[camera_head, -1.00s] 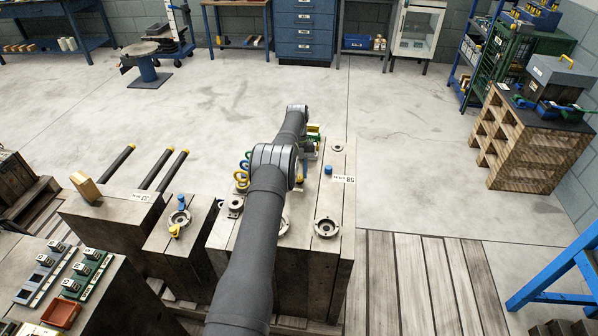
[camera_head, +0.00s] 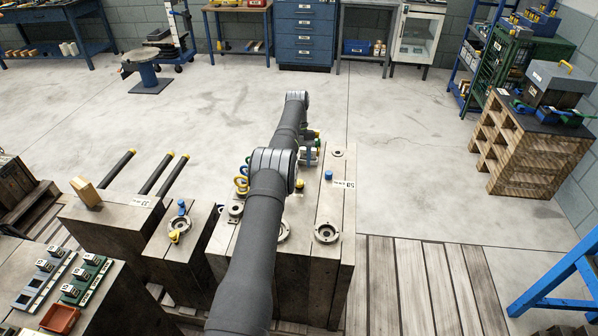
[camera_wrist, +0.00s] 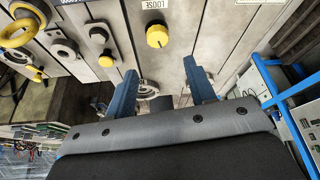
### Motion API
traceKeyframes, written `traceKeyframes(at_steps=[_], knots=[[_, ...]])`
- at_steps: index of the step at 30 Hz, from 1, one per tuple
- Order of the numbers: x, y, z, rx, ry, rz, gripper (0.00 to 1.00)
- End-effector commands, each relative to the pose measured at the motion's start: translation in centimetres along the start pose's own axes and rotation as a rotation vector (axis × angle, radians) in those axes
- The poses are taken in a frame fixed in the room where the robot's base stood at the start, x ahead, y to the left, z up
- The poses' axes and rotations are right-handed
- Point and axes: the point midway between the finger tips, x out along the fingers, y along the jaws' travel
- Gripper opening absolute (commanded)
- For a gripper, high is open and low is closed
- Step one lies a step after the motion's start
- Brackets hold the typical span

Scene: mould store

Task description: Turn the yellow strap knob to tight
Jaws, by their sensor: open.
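The yellow strap knob (camera_wrist: 157,37) is round with a ribbed edge and sits on the worn block's face in the wrist view. A label reading LOOSE (camera_wrist: 160,3) is beside it at the top edge. My gripper (camera_wrist: 160,66) is open and empty, its two blue fingers spread. The knob lies beyond the fingertips, roughly centred between them and apart from them. In the head view a small part of the yellow knob (camera_head: 299,184) shows beside my arm. My gripper (camera_head: 310,150) is partly hidden there. I cannot read the knob's pointer direction.
A yellow ring (camera_wrist: 15,32) and grey round fittings (camera_wrist: 65,50) stand left of the knob. A blue knob (camera_head: 328,175) and a round flange (camera_head: 326,232) sit on the block's right part. A blue frame (camera_head: 560,275) stands at right.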

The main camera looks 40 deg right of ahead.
Motion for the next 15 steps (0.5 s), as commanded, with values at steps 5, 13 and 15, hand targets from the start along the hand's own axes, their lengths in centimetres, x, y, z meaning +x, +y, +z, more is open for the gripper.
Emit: traceKeyframes(at_steps=[5, 13, 15], knots=[[-2.1, 0.0, -0.9, 0.000, 0.001, 0.000, 0.50], [-2.8, 0.0, -1.2, 0.000, 0.003, 0.000, 0.50], [-2.8, 0.0, -1.2, 0.000, 0.003, 0.000, 0.50]])
